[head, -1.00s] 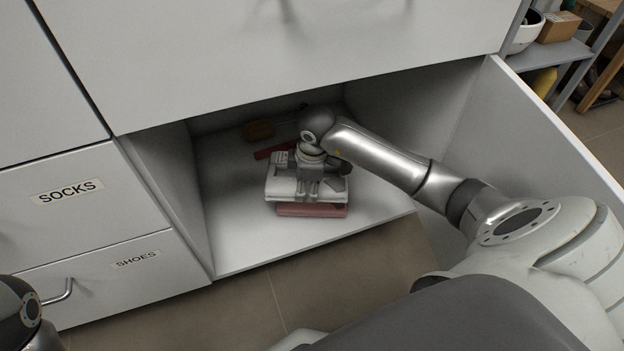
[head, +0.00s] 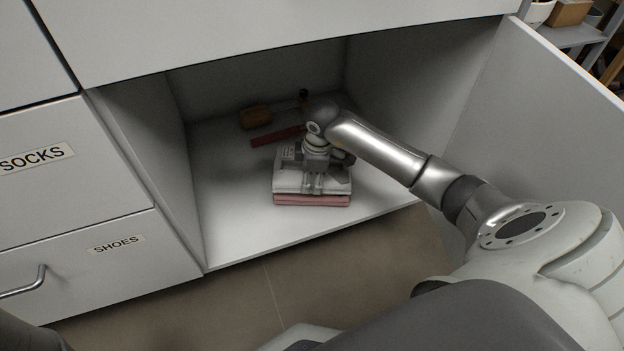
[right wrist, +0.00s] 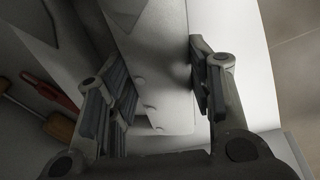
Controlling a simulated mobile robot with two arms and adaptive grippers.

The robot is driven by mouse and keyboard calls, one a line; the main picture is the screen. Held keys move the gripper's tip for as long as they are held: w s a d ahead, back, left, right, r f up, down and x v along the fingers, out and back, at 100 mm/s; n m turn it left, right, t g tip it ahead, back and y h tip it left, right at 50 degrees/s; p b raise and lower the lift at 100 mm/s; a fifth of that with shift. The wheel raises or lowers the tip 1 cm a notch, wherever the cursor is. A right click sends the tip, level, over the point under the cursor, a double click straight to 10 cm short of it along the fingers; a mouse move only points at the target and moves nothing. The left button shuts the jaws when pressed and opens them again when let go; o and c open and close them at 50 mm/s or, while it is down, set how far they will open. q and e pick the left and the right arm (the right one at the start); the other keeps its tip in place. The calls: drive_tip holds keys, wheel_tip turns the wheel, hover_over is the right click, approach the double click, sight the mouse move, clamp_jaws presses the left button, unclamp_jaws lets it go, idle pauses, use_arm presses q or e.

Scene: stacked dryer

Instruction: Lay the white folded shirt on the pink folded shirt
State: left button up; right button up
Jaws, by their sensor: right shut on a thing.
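The white folded shirt (head: 286,184) is inside the open compartment, directly above the pink folded shirt (head: 312,200). Their front edges line up closely, and they look touching or nearly so. My right gripper (head: 316,187) is over the white shirt and shut on it. In the right wrist view, the white shirt (right wrist: 155,50) runs between the two fingers of my right gripper (right wrist: 163,92). The pink shirt shows only as a strip along the front, under the white one. My left gripper is out of view.
A red item (head: 277,137) and a brown-headed brush-like item (head: 256,116) lie behind the shirts. The compartment floor (head: 235,225) is clear at the left and front. The open door (head: 560,110) stands at the right.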

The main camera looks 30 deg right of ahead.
drive_tip(key=shift+f, duration=0.1)
drive_tip(key=shift+f, duration=0.5)
drive_tip(key=o, duration=1.1)
drive_tip(key=shift+r, duration=0.1)
